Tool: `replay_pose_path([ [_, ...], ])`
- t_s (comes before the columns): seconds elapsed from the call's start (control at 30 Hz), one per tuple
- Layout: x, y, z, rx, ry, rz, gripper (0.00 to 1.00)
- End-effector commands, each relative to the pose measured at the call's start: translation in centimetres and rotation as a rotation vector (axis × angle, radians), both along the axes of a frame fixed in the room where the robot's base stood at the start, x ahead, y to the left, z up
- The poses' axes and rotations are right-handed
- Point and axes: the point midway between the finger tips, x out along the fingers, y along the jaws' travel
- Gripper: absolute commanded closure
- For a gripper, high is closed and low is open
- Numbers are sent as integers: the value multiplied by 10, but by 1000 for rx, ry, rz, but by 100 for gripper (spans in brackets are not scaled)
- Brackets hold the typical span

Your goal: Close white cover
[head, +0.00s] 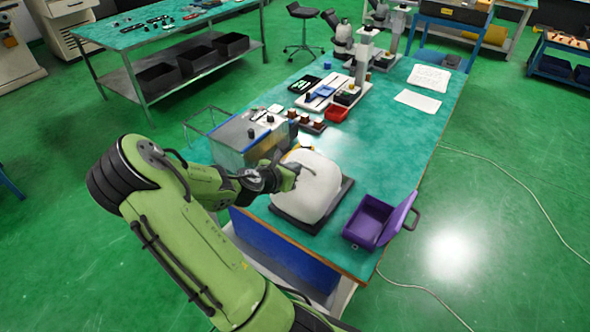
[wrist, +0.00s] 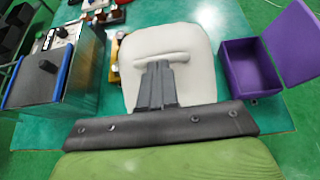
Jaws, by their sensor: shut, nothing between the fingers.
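The white cover (head: 318,188) is a rounded, padded-looking piece at the near end of the green table. In the head view it sits over a dark flat base (head: 288,213). In the wrist view the cover (wrist: 190,48) fills the middle, straight ahead of my fingers. My gripper (head: 300,168) is at the cover's left side in the head view, with the fingers over its upper surface. In the wrist view my gripper (wrist: 156,68) is shut with nothing between the fingers. I cannot tell whether the fingertips touch the cover.
An open purple box (head: 368,220) with its lid up stands right of the cover. A grey metal box with blue edges (head: 243,140) stands to the left. Papers (head: 418,101) lie at the right edge.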

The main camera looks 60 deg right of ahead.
Motion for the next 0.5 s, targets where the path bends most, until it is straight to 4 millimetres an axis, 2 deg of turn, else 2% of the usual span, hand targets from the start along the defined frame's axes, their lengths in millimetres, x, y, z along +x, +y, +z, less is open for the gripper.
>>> replay_pose_path([
  [0.13, -1, -9, -5, 0, 0, 1, 100],
  [0.5, -1, -11, -4, 5, -1, 1, 100],
])
